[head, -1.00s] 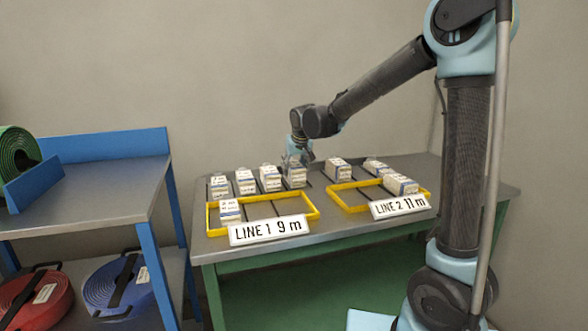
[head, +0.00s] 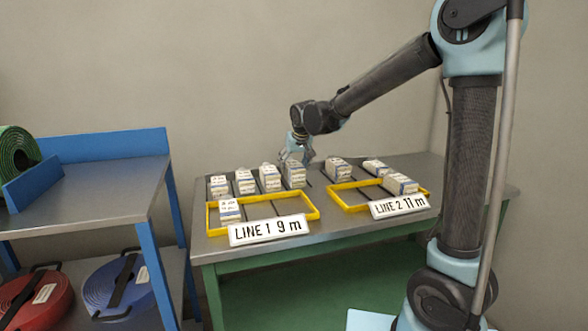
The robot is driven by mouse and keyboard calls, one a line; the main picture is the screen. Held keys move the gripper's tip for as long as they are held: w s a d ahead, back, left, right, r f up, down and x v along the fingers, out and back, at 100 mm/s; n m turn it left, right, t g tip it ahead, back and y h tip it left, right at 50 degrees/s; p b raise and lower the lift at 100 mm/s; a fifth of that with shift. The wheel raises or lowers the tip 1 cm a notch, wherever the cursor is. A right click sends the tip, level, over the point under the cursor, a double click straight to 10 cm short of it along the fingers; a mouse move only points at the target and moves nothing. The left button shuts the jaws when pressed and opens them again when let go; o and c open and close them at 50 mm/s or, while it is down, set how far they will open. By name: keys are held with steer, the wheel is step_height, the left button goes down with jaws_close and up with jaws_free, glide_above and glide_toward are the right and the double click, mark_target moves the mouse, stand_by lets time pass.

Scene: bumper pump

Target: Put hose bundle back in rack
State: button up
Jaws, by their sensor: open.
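Several white labelled hose bundles stand on the grey-topped table. In the back row, one bundle (head: 294,175) stands nearest my gripper, with others at its left (head: 270,179) and right (head: 338,169). My gripper (head: 297,157) is open, just above and behind that nearest bundle; its fingertips are small and partly hidden. One bundle (head: 229,210) stands in the yellow frame marked LINE 1 9 m (head: 313,210).
A blue and grey shelf unit (head: 110,184) stands at left, with a green rolled hose (head: 16,152) on top. Red (head: 35,303) and blue (head: 117,287) hose coils lie on its lower shelf. The table's (head: 330,226) front strip is clear.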

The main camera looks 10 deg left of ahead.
steer(key=v, duration=1)
steer(key=shift+s+r, duration=0.15)
steer(key=shift+r, duration=0.1)
steer(key=s+d+f+m+h, duration=0.1)
steer(key=s+d+f, duration=0.15)
steer(key=d, duration=0.75)
steer(key=s+d+f+m+h, duration=0.1)
steer(key=s+d+f, duration=0.15)
steer(key=d, duration=0.65)
steer(key=s+d+f+m, duration=0.15)
steer(key=s+d, duration=0.25)
steer(key=d, duration=0.6)
steer(key=s+d+f+m+g+h, duration=0.1)
steer(key=s+d+f+m+g, duration=0.1)
steer(key=s+d+f, duration=1.1)
steer(key=s+f, duration=0.1)
steer(key=s, duration=0.3)
steer(key=shift+s+d+f+g, duration=0.2)
steer(key=shift+d+g, duration=0.1)
steer(key=shift+g, duration=0.1)
steer(key=shift+m, duration=0.25)
